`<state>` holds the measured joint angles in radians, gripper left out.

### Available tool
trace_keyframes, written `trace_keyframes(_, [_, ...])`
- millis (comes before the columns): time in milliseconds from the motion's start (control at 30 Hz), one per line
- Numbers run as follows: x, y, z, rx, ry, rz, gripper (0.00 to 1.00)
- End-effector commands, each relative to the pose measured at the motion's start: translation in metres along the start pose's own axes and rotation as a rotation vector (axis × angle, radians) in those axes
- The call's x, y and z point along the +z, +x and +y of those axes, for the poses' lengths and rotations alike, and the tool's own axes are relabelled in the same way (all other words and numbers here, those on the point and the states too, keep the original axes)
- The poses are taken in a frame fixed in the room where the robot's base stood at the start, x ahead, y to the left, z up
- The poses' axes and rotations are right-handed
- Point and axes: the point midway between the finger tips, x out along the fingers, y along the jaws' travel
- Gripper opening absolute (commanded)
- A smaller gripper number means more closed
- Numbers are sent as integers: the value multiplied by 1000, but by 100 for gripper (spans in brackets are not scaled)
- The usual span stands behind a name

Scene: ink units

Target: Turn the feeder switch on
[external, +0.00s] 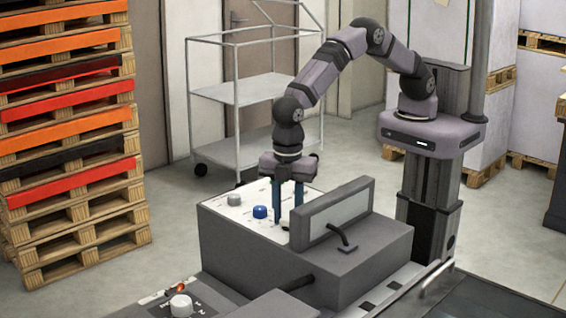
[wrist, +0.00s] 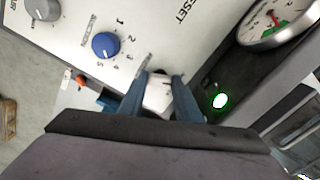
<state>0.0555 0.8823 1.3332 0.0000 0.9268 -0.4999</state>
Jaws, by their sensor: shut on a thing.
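My gripper (external: 288,210) points straight down onto the white sloped control panel (external: 240,212). Its two blue fingers (wrist: 159,92) are shut on a white knob (wrist: 158,98), one finger on each side of it. The fingers hide most of this knob in the external view. A blue knob (wrist: 106,45), with numbers around it, sits beside the grip; it also shows in the external view (external: 260,212). A grey knob (wrist: 42,9) is farther left on the panel (external: 234,200). The labels are too small or blurred to tell which one is the feeder switch.
A grey housing with a raised box (external: 335,212) stands close right of my gripper. A round gauge (wrist: 276,20) and a lit green lamp (wrist: 220,101) are beside the panel. Another white knob (external: 181,305) and an orange-red lamp (external: 181,288) are at the front left.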

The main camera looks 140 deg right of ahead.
Motion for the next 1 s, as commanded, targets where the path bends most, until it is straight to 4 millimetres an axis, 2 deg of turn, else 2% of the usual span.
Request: trace_keyframes(1000, [-2, -2, 0, 1, 840, 6, 8])
